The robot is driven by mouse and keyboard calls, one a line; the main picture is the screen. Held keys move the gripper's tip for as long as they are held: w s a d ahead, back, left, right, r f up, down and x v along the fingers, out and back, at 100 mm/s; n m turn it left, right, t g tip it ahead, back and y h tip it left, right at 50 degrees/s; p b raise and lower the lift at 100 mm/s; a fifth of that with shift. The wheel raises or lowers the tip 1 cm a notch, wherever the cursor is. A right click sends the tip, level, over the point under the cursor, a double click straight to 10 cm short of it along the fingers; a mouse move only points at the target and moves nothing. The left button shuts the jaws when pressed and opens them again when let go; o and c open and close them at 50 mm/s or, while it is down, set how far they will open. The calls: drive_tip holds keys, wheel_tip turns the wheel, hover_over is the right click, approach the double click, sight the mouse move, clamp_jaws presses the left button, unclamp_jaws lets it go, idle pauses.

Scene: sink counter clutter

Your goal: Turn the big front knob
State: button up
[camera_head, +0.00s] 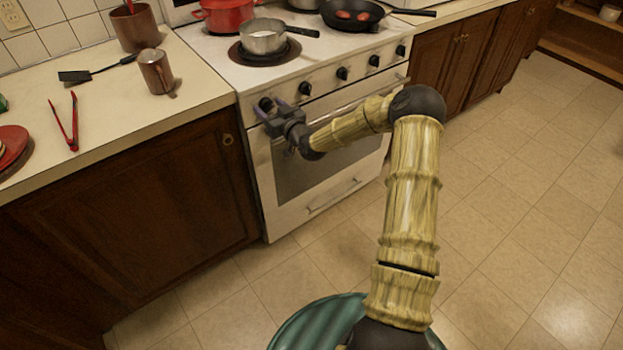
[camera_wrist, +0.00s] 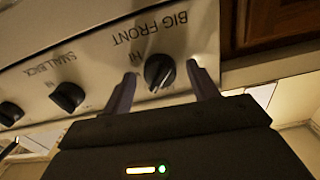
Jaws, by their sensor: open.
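The big front knob (camera_wrist: 159,72) is a round dark knob with a pale pointer line, under the printed words "BIG FRONT" in the wrist view. In the head view it is the leftmost knob (camera_head: 266,104) on the white stove's front panel. My gripper (camera_wrist: 160,85) is open, with one finger on each side of the knob and gaps showing between them. In the head view my gripper (camera_head: 270,112) is at the panel's left end. Whether a finger touches the knob I cannot tell.
Other knobs sit along the panel, including the "SMALL BACK" knob (camera_wrist: 67,97). The oven handle (camera_head: 350,105) runs below them. A small pot (camera_head: 263,42), a red pot (camera_head: 225,16) and a black pan (camera_head: 352,14) stand on the stove. The counter (camera_head: 205,88) adjoins left.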

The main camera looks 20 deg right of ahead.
drive_tip(key=shift+s+d+n, duration=0.1)
drive_tip(key=shift+s+n, duration=0.1)
drive_tip(key=shift+n, duration=0.2)
drive_tip(key=v, duration=1.7)
drive_tip(key=s+a+f+n+g+h+p, duration=0.1)
drive_tip(key=s+a+f+g+h, duration=0.2)
drive_tip(key=g, duration=0.4)
drive_tip(key=s+r+m+g+h, duration=0.1)
drive_tip(key=s+r+g, duration=0.1)
drive_tip(key=s, duration=0.4)
drive_tip(key=s+r+m+g+h+p, duration=0.1)
drive_tip(key=s+r+g, duration=0.1)
drive_tip(key=s, duration=0.4)
drive_tip(key=shift+a+r+g, duration=0.25)
drive_tip(key=shift+a+g, duration=0.15)
drive_tip(key=shift+g, duration=0.1)
drive_tip(key=shift+p, duration=0.3)
